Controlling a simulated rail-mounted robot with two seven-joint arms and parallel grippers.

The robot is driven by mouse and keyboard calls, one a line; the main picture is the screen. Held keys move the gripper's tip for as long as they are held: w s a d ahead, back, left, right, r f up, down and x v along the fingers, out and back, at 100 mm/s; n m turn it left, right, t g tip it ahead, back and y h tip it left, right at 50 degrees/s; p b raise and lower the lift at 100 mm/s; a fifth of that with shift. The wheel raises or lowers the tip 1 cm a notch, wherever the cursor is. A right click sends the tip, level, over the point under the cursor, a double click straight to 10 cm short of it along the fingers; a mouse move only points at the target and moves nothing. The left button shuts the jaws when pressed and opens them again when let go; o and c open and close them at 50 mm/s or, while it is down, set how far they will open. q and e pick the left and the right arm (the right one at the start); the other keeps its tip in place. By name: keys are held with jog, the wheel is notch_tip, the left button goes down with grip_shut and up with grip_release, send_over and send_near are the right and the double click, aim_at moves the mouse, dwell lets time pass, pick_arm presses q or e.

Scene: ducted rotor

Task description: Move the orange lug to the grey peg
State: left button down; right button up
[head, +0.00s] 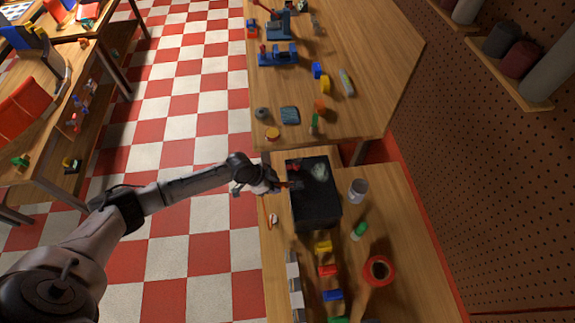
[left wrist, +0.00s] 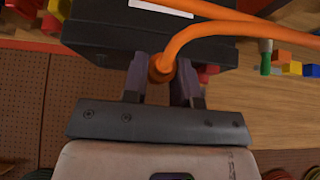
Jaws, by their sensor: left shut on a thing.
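My left gripper (head: 287,185) is at the left edge of a black box (head: 318,208) on the wooden bench. In the left wrist view my left gripper (left wrist: 161,82) is shut on the orange lug (left wrist: 160,72), which sits between its two fingers at the end of an orange cable (left wrist: 205,32). The black box (left wrist: 110,32) fills the background just beyond the fingers there. I cannot make out the grey peg in either view; the gripper and cable may hide it. My right gripper is not in view.
A light cup (head: 358,190), a green-topped bottle (head: 360,231) and a red ring-shaped item (head: 379,270) stand right of the box. Several coloured blocks line the bench below it. A pegboard wall (head: 500,180) bounds the right. Checkered floor lies left.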

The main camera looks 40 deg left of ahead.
pick_arm(q)
jog(key=shift+w+d, duration=0.5)
jog(key=shift+d, duration=0.1)
dwell(0.5)
jog(key=shift+w+d, duration=0.45)
jog(key=c, duration=0.8)
grip_release()
jog(key=shift+b+v, duration=1.4)
jog(key=shift+v, duration=5.5)
